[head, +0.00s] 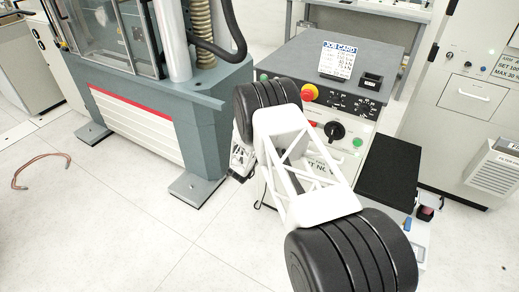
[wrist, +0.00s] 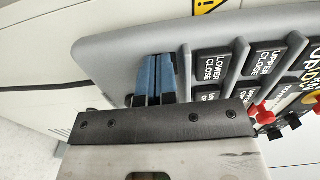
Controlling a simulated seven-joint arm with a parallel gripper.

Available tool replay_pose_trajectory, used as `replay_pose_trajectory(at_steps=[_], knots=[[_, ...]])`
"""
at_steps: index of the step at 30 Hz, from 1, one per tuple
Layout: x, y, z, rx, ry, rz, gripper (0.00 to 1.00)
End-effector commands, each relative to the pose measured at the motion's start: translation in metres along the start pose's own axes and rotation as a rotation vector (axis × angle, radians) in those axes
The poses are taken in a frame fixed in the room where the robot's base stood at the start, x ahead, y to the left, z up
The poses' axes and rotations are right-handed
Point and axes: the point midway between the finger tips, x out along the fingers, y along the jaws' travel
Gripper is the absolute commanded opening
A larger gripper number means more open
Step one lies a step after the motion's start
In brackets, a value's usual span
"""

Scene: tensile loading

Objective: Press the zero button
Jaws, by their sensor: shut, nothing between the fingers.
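In the wrist view, my gripper (wrist: 155,62) is shut and empty, its two blue fingers side by side. The fingertips are over the grey button panel (wrist: 105,55), just left of a black button marked LOWER CLOSE (wrist: 214,70). I cannot tell whether they touch the panel. No button marked zero can be read; the fingers and the gripper body hide part of the panel. In the head view, my arm covers the left front of the console (head: 290,58), and the fingertips cannot be made out.
The wrist view also shows an UPPER CLOSE button (wrist: 264,62) and red knobs (wrist: 262,114) at right. In the head view, the console carries a red emergency stop (head: 309,92), a black rotary knob (head: 334,131) and a job card (head: 337,60). The testing frame (head: 150,95) stands at left.

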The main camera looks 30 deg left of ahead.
Motion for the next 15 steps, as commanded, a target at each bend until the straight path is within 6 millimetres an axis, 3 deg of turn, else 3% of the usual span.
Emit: replay_pose_trajectory(at_steps=[1, 7, 15], knots=[[0.01, -0.008, -0.004, 0.009, 0.011, -0.008, 0.0], [0.006, -0.009, -0.004, 0.01, 0.012, -0.01, 0.0], [-0.021, -0.006, -0.001, 0.006, 0.005, -0.006, 0.0]])
